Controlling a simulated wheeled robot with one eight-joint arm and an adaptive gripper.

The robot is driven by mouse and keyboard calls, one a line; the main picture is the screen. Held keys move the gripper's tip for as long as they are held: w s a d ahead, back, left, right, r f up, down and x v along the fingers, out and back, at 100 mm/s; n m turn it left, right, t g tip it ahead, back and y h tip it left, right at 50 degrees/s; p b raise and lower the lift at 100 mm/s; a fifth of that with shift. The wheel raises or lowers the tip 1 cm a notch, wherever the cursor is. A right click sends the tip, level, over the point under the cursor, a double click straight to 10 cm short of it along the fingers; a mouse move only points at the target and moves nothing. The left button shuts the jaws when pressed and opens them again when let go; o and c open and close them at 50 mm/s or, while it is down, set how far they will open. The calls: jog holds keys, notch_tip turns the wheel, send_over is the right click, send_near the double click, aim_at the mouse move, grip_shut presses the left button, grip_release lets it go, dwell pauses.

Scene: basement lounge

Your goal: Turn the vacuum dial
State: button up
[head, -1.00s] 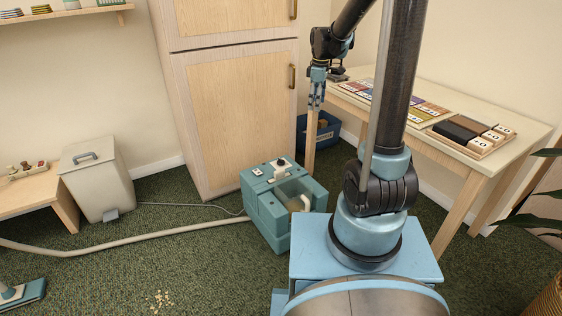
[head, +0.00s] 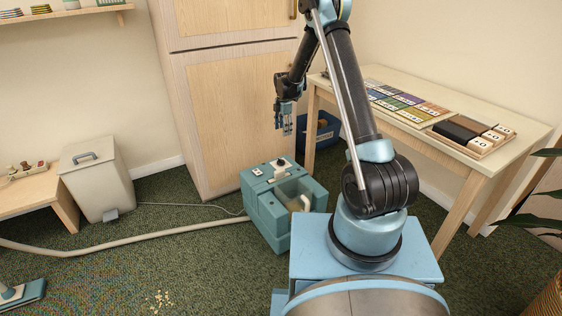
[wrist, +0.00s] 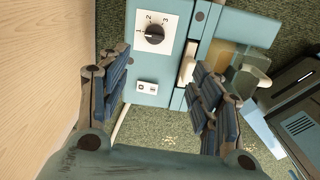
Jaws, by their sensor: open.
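The teal vacuum (head: 268,212) stands on the carpet in front of the tall cabinet. Its dial (wrist: 154,34) is a dark round knob on a white plate marked 1, 2 and 3. The dial also shows small on the vacuum's top in the head view (head: 281,162). My gripper (head: 287,133) hangs above the vacuum's back edge, pointing down, apart from the dial. In the wrist view my gripper (wrist: 160,88) is open and empty, its fingers spread to both sides. The dial lies beyond the fingertips, between them and a little higher in the picture.
The wooden cabinet (head: 228,120) rises close behind and left of my gripper. A table (head: 448,151) with cards and a tray stands at the right, a blue bin (head: 318,140) under it. A hose (head: 130,244) runs left across the carpet. A switch plate (wrist: 147,87) sits near the dial.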

notch_tip(320, 180, down, 2)
jog(key=a, duration=0.1)
send_near(281, 160)
jog(key=shift+n, duration=0.3)
jog(key=f, duration=0.9)
jog(key=shift+w, duration=0.2)
jog(key=c, duration=1.1)
